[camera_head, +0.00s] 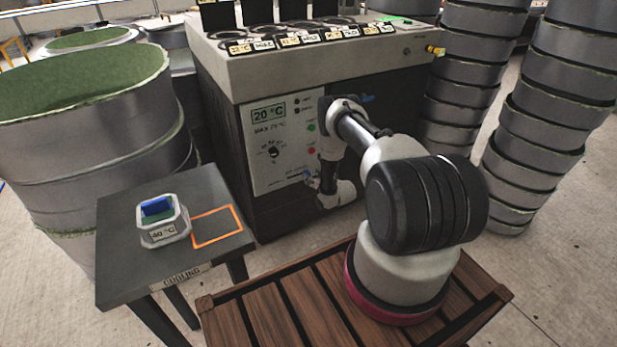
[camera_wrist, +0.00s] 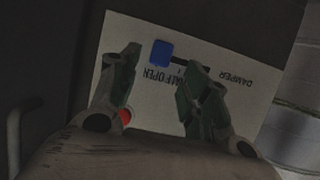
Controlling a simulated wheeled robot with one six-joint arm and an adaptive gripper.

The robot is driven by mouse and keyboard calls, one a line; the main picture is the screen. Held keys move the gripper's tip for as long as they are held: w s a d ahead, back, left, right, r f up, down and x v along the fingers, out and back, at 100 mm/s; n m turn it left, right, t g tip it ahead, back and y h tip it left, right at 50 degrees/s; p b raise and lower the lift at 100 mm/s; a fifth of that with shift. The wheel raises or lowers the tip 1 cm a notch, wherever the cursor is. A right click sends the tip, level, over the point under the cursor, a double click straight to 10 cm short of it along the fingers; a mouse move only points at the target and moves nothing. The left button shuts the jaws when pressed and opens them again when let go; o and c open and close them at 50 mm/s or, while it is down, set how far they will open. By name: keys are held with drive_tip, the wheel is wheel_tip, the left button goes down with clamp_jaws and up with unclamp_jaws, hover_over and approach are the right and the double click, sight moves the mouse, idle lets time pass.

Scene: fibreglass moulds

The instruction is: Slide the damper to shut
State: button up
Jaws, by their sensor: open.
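The damper's blue knob (camera_wrist: 161,52) stands on a pale label plate (camera_wrist: 225,95) in the wrist view, beside a dark slot. The plate reads "DAMPER" and "HALF OPEN", upside down in this view. My gripper (camera_wrist: 160,62) is open, its two green-grey fingers apart on either side of the knob, with no clear contact. In the head view my gripper (camera_head: 314,181) is at the lower right of the machine's control panel (camera_head: 272,160). The knob shows there only as a small blue spot (camera_head: 307,174), partly hidden by the gripper.
The machine (camera_head: 218,105) has a panel reading 20 °C, a dial and buttons. A dark cooling table (camera_head: 120,225) at left holds a pale 40 °C container (camera_head: 163,232) and an orange square outline. Stacked grey drums (camera_head: 540,130) stand right, large green-topped moulds (camera_head: 60,140) left.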

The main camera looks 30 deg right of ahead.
drive_tip(key=x, duration=0.5)
drive_tip(key=shift+f, duration=0.1)
drive_tip(key=shift+c, duration=0.2)
clamp_jaws()
